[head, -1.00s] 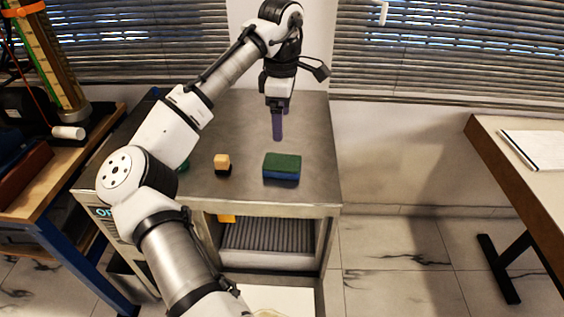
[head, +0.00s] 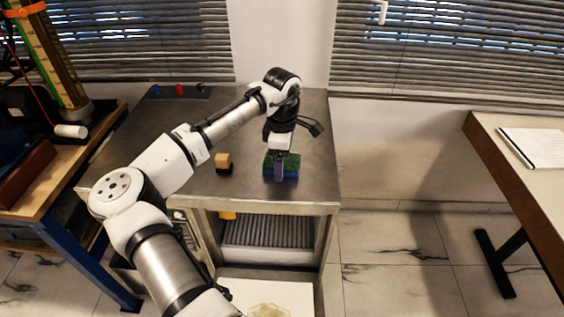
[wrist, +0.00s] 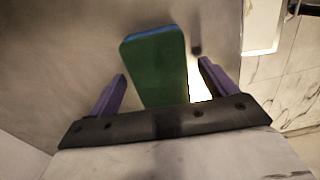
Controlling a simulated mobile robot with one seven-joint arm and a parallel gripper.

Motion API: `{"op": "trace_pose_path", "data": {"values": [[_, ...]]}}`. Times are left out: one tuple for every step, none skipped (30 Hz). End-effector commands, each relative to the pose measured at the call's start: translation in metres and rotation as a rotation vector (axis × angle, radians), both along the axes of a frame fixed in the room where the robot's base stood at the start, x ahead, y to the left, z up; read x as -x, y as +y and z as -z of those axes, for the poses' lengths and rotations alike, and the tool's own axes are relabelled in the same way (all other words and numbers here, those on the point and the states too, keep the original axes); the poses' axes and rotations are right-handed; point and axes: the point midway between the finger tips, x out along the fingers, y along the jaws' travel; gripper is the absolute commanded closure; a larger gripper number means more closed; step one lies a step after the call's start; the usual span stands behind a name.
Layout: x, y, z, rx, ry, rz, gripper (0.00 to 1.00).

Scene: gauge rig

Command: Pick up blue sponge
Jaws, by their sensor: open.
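The blue sponge (head: 293,171) has a green top layer over its blue body and lies flat on the metal table top near the front edge. It also shows in the wrist view (wrist: 158,68), green face toward the camera with a thin blue edge at its far end. My gripper (head: 280,178) is just over the sponge and hides its middle in the head view. In the wrist view the two purple fingers (wrist: 158,80) are apart, one to each side of the sponge. Neither visibly touches it. Whether the tips reach down beside it I cannot tell.
A small block with a tan top and dark base (head: 223,163) stands left of the sponge on the metal table (head: 250,190). Small coloured knobs (head: 180,89) sit at the table's back left. A side table with papers (head: 535,146) is at the right.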

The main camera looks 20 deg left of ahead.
Motion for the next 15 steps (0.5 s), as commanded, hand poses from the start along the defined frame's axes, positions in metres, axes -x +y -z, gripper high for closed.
{"op": "trace_pose_path", "data": {"values": [[-0.0001,0.0,0.001,0.0,-0.001,0.0,0.15],[-0.0001,-0.0001,0.0015,0.001,-0.001,0.0,0.15],[-0.0002,-0.0002,0.0016,0.001,-0.001,0.0,0.15],[-0.0002,-0.0001,0.0016,0.001,-0.001,0.0,0.15],[-0.0002,-0.0002,0.0016,0.001,-0.001,0.0,0.15],[-0.0002,-0.0002,0.0015,0.001,-0.001,0.0,0.15],[-0.0002,-0.0002,0.0015,0.0,-0.001,0.0,0.18],[-0.0002,-0.0002,0.0014,0.0,-0.001,0.0,0.22],[-0.0002,-0.0002,0.0014,0.0,-0.001,0.0,0.27],[-0.0002,-0.0002,0.0014,0.0,-0.001,0.0,0.31],[-0.0002,-0.0002,0.0013,0.0,-0.001,0.0,0.35],[-0.0002,-0.0002,0.0013,0.0,-0.001,0.001,0.4],[-0.0002,-0.0002,0.0013,0.0,-0.001,0.0,0.44],[-0.0002,-0.0002,0.0012,0.0,-0.001,0.001,0.48],[-0.0002,-0.0002,0.0012,0.0,-0.001,0.001,0.53]]}}
